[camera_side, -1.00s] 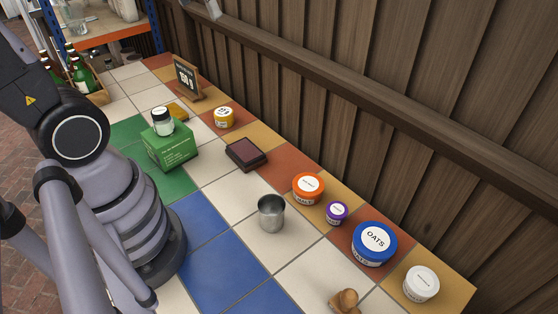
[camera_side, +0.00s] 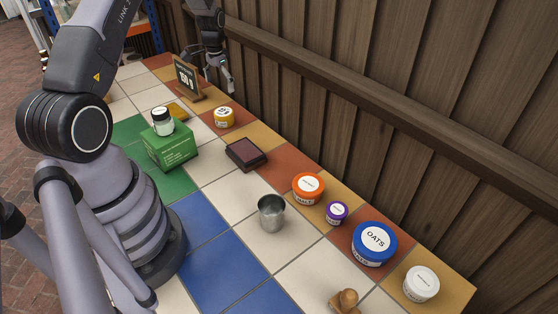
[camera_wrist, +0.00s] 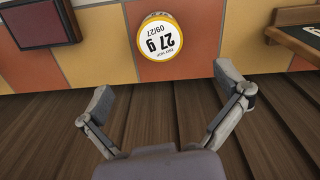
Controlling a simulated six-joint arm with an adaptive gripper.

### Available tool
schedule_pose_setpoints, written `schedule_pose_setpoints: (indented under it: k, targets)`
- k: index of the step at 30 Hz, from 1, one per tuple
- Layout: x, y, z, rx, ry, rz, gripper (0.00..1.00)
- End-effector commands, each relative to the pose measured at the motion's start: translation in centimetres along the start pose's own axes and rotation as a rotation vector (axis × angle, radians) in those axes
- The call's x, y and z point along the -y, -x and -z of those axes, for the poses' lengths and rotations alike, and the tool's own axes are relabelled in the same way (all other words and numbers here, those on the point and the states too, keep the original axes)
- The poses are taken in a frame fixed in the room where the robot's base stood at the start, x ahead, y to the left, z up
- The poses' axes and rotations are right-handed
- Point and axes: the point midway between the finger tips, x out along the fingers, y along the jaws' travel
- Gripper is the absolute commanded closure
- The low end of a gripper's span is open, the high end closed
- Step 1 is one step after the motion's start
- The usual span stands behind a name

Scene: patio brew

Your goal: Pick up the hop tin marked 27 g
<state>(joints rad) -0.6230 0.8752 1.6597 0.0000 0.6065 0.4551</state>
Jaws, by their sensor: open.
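In the side view the yellow tin (camera_side: 223,117) stands upright on the tiles near the wooden wall. My gripper (camera_wrist: 167,85) is open and empty, its two fingers apart with the tin seen beyond the gap between them. In the side view my gripper (camera_side: 220,78) hangs above the bench near the wall, higher than the tin and apart from it.
A chalkboard sign (camera_side: 187,78) stands just left of the tin, and a dark red box (camera_side: 246,153) lies to its right. A green box (camera_side: 170,147) with a jar (camera_side: 162,122) on it is in front. The wooden wall (camera_side: 400,100) rises close behind.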

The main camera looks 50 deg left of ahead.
Motion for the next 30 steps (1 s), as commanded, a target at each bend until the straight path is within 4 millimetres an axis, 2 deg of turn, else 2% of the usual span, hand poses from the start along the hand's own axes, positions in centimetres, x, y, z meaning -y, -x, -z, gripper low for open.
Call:
schedule_pose_setpoints:
  k: [3,6,13,21,30]
  targets:
    - [-0.1,-2.6,-0.1,0.004,0.0,-0.002,0.02]
    - [-0.1,-4.1,0.0,0.002,0.0,-0.001,0.02]
    - [-0.1,-5.9,0.1,0.001,0.0,0.0,0.02]
    - [-0.1,-9.8,0.3,0.003,0.0,-0.001,0.02]
    - [0.0,-10.4,0.3,-0.001,0.0,0.0,0.02]
